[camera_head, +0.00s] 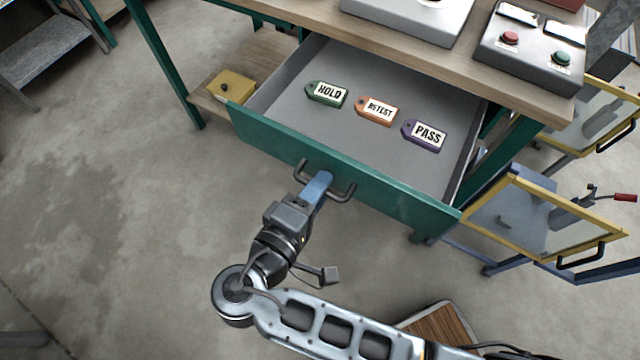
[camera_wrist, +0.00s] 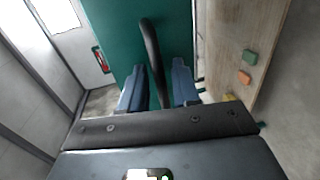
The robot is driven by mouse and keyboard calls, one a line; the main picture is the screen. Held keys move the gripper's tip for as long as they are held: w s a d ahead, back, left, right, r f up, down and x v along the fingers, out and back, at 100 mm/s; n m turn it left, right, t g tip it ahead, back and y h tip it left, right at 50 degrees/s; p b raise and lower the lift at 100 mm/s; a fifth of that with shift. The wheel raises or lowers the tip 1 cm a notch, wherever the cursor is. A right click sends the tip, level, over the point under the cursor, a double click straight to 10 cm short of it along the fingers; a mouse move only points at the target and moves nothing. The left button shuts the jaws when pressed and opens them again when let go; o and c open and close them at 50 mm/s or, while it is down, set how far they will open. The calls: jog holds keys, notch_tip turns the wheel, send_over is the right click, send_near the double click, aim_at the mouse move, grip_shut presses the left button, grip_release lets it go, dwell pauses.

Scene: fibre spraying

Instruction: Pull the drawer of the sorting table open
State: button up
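The drawer (camera_head: 290,130) of the sorting table (camera_head: 520,92) stands well out from under the tabletop, its grey inside in view. Its green front carries a dark bar handle (camera_head: 341,196), which also shows upright in the wrist view (camera_wrist: 151,48). My gripper (camera_head: 318,184) is at the middle of this handle. In the drawer lie a green HOLD tag (camera_head: 327,94), an orange RETEST tag (camera_head: 377,110) and a purple PASS tag (camera_head: 424,135).
A button box (camera_head: 530,50) stands on the tabletop. A yellow box (camera_head: 232,88) sits on the lower shelf at left. Yellow-framed panels (camera_head: 545,218) stand close to the drawer's right. A wooden-topped thing (camera_head: 440,325) is at the bottom. The floor at left is clear.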

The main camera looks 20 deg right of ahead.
jog(key=v, duration=0.7)
dwell(0.4)
jog(key=s+d+f+g+y, duration=0.1)
jog(key=s+d+f+y, duration=0.7)
jog(key=s+f+y, duration=0.4)
jog(key=s+d+r+m+t, duration=0.2)
jog(key=s+r, duration=0.1)
jog(key=r, duration=0.4)
jog(key=s+d+r+m+t, duration=0.2)
jog(key=s+d+r, duration=0.1)
jog(key=r, duration=0.5)
jog(key=s+d+r+m+t, duration=0.2)
jog(key=s+d+r+m, duration=0.1)
jog(key=r, duration=0.4)
jog(key=shift+d+r+t+y, duration=0.15)
jog(key=shift+r+t+y, duration=0.15)
jog(key=shift+t, duration=0.1)
